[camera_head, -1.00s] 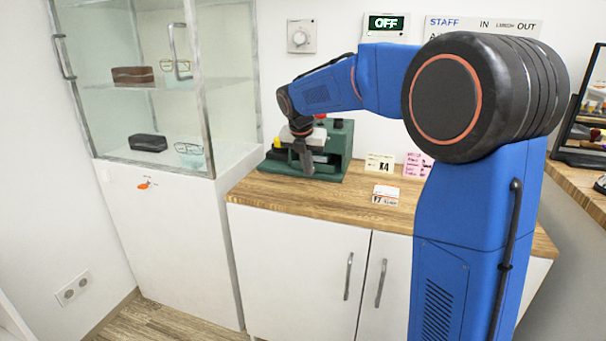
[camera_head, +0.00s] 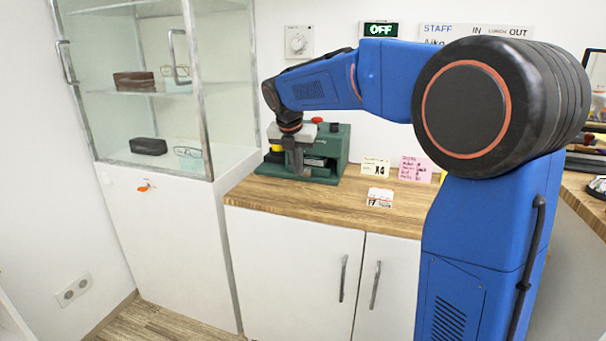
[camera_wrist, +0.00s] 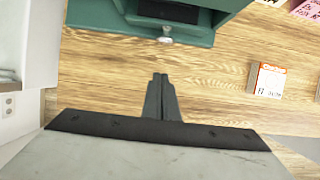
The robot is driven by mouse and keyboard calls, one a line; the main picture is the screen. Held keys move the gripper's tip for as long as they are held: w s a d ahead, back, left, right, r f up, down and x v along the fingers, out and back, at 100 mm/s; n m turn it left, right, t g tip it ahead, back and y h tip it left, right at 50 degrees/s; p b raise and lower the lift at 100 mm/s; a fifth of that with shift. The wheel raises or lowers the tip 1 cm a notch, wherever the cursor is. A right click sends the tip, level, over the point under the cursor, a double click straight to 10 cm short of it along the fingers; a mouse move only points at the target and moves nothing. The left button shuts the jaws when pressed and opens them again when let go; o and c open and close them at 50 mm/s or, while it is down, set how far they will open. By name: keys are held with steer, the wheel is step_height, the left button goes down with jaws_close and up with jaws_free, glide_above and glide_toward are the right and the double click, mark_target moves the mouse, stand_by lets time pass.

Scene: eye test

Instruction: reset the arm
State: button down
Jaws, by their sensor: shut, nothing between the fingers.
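My blue arm reaches from the right across the wooden counter in the head view. My gripper (camera_head: 294,164) hangs over the counter in front of the green machine (camera_head: 334,146) and hides part of it. In the wrist view my gripper (camera_wrist: 161,78) is shut, its two dark fingers together and empty above bare wood. The green machine (camera_wrist: 95,14) lies ahead of the fingertips, apart from them in that picture. The exact height of the fingers over the counter is hard to tell.
A glass cabinet (camera_head: 197,110) with glasses and cases stands left of the counter (camera_head: 330,205). A small card (camera_head: 380,197) lies on the counter, and a white card (camera_head: 375,167) and a pink card (camera_head: 415,169) stand behind it. The counter's front middle is clear.

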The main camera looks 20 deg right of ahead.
steer(key=v, duration=0.6)
steer(key=s+d+f+m, duration=0.1)
steer(key=s+d+m, duration=0.2)
steer(key=s+m, duration=0.7)
steer(key=s+f+m+y, duration=0.1)
steer(key=s+f+m, duration=0.4)
steer(key=s, duration=0.5)
steer(key=s+d+f+m, duration=0.1)
steer(key=s+f+m, duration=0.5)
steer(key=s, duration=0.3)
steer(key=s+d+f+m+t+y, duration=0.1)
steer(key=s+f+m, duration=0.4)
steer(key=s, duration=0.5)
steer(key=m, duration=0.2)
steer(key=shift+s+f+m+y, duration=0.25)
steer(key=shift+s+m+y, duration=0.05)
steer(key=shift+m, duration=0.1)
steer(key=shift+d, duration=0.1)
